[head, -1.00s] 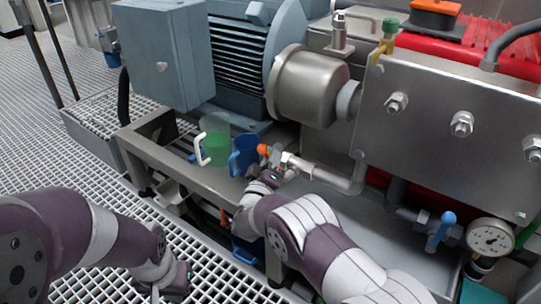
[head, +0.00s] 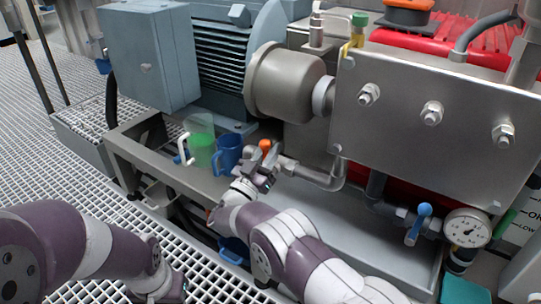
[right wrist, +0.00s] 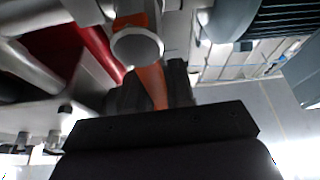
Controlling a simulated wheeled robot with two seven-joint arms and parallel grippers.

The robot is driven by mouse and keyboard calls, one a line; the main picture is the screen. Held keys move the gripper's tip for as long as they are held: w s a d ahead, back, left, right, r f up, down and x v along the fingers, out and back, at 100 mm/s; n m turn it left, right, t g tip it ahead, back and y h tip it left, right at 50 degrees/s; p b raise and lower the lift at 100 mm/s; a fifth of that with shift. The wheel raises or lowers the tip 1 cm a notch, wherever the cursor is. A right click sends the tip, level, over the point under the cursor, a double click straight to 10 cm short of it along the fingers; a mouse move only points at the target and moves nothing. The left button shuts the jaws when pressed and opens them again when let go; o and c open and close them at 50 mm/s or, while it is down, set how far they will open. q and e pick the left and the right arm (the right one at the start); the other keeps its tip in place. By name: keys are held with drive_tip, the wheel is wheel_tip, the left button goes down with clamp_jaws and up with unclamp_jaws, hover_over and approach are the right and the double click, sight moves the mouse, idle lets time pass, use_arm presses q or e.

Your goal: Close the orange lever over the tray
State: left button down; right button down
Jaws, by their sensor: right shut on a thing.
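The orange lever (head: 265,144) sits on the valve at the end of a steel pipe, right of the blue jug; only its orange tip shows in the head view. My right gripper (head: 262,164) is at the lever from the front and shut on it. In the right wrist view the orange lever (right wrist: 152,84) runs between the dark fingers, behind an open round pipe mouth (right wrist: 137,47). The steel tray (head: 385,250) lies under the pipework. My left gripper (head: 172,288) hangs low at the bottom, over the grating; its fingers are too unclear to judge.
A clear jug with green liquid (head: 201,150) and a blue jug (head: 228,155) stand on the frame left of the valve. A blue-handled valve (head: 419,222) and a gauge (head: 467,228) are at the right. A grey motor (head: 215,55) and steel box (head: 430,115) rise behind.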

drive_tip(key=shift+s+d+f+m, duration=0.1)
drive_tip(key=shift+s+d+m, duration=0.05)
drive_tip(key=shift+m, duration=0.25)
drive_tip(key=c, duration=1.1)
unclamp_jaws()
drive_tip(key=p+v, duration=0.5)
drive_tip(key=v, duration=0.7)
drive_tip(key=shift+s+a, duration=0.2)
drive_tip(key=shift+a, duration=0.05)
drive_tip(key=shift+f, duration=0.15)
